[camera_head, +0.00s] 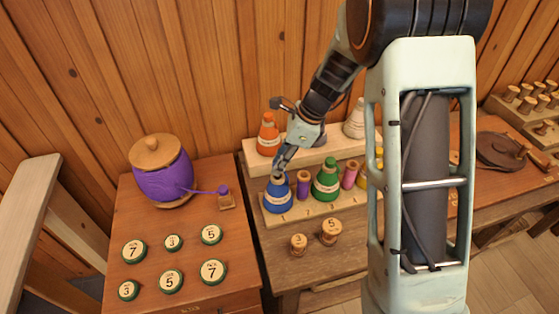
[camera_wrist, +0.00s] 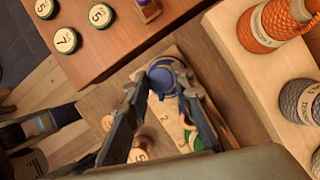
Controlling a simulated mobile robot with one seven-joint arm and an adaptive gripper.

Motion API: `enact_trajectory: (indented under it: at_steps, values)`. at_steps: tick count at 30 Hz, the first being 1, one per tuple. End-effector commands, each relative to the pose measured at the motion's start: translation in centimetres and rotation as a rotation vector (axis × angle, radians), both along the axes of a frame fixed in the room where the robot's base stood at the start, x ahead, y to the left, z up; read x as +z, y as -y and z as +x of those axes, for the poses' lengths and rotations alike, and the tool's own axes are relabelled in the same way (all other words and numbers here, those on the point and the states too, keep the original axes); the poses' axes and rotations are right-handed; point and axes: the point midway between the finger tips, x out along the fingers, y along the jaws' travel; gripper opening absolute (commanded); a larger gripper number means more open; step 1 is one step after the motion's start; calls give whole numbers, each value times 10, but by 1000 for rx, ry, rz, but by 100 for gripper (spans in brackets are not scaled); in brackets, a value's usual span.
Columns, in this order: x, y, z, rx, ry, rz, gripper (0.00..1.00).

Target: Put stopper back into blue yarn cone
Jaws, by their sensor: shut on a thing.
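The blue yarn cone (camera_head: 278,197) stands upright at the left end of the front wooden rack, with a pale label band. My gripper (camera_head: 280,174) points down at its top. In the wrist view my gripper (camera_wrist: 162,72) is shut on a small blue rounded piece, which I take for the stopper (camera_wrist: 162,78). The piece lies right over the cone, and the fingers hide much of it. I cannot tell whether it is seated in the cone or just above it.
A purple spool (camera_head: 303,184) and a green cone (camera_head: 327,180) stand close to the right of the blue cone. An orange cone (camera_head: 268,136) is on the rack behind. Numbered wooden pieces (camera_head: 330,232) stand in front. A purple yarn jar (camera_head: 163,178) is at left.

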Motion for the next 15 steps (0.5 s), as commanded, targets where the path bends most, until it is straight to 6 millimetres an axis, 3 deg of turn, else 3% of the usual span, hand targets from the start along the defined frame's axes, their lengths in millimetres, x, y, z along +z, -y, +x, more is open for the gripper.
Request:
enact_trajectory:
  at_steps: [15]
  values:
    - [-9, 0, 0, 0, 0, -1, 12]
